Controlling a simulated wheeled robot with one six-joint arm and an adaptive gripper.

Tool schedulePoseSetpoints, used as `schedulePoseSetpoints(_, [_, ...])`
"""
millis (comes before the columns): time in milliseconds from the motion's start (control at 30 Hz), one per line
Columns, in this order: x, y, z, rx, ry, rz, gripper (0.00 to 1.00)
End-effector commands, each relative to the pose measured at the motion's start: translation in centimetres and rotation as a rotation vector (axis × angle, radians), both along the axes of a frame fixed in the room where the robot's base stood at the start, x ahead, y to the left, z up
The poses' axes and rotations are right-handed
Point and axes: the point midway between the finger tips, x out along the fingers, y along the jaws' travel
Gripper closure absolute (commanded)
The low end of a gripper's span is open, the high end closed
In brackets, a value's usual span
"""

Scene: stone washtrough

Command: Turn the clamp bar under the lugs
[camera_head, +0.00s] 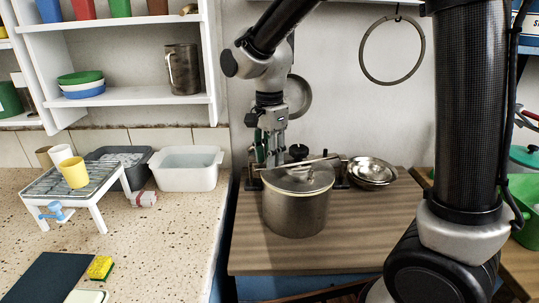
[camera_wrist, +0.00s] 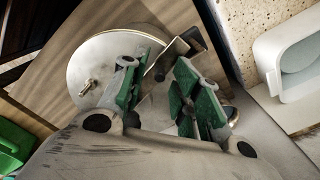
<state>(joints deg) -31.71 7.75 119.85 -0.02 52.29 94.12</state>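A steel pot (camera_head: 297,208) with a flat lid (camera_head: 300,178) stands on the wooden worktop. A thin clamp bar (camera_head: 318,160) lies across the lid near its back edge, with a dark knob (camera_head: 298,152) by it. My gripper (camera_head: 268,158) points down at the bar's left end. In the wrist view, my gripper's green-padded fingers (camera_wrist: 156,68) are apart. An end of the bar (camera_wrist: 178,48) shows in the gap between them, over the lid (camera_wrist: 95,62). I cannot tell whether a pad touches it. The lugs are not clear in either view.
Steel bowls (camera_head: 371,172) stand right of the pot. A white basin (camera_head: 188,168) and a grey tub (camera_head: 122,160) stand on the speckled counter to the left. The worktop (camera_head: 370,235) in front and right of the pot is clear. A ring (camera_head: 392,48) hangs on the wall.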

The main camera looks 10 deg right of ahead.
Motion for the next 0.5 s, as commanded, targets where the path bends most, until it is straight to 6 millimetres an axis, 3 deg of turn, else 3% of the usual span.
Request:
schedulePoseSetpoints(300, [-0.1,0.0,0.1,-0.001,0.002,0.000,0.69])
schedulePoseSetpoints(500, [0.0,0.0,2.6,0.001,-0.003,0.000,0.69])
